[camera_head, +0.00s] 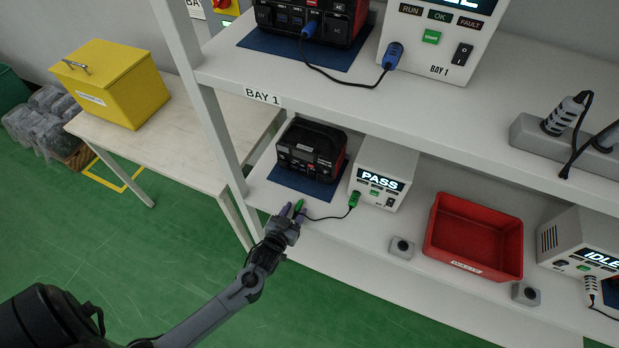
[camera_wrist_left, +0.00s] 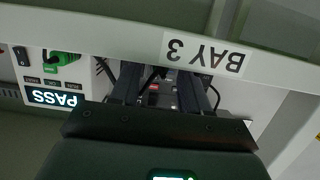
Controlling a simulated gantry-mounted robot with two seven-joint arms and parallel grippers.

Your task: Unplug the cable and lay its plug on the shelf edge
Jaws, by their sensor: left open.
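The black power station (camera_head: 308,148) stands on a blue mat on the lower shelf, beside the white tester reading PASS (camera_head: 382,175). A dark cable (camera_head: 328,217) runs from a green connector (camera_head: 353,199) at the tester to a green plug (camera_head: 298,206) near the shelf's front edge, away from the power station. My left gripper (camera_head: 294,209) is open, with its fingertips on either side of the plug. Whether the plug rests on the shelf is unclear. The left wrist view shows the fingers (camera_wrist_left: 158,88) at the BAY 3 edge and the tester's green connector (camera_wrist_left: 62,57); the plug is not clear there.
A red bin (camera_head: 474,236) and small grey button boxes (camera_head: 401,248) sit to the right on the lower shelf. The upper shelf (camera_head: 450,130) overhangs behind. A shelf post (camera_head: 215,125) stands left of the gripper. A yellow box (camera_head: 115,85) stands on a side table.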

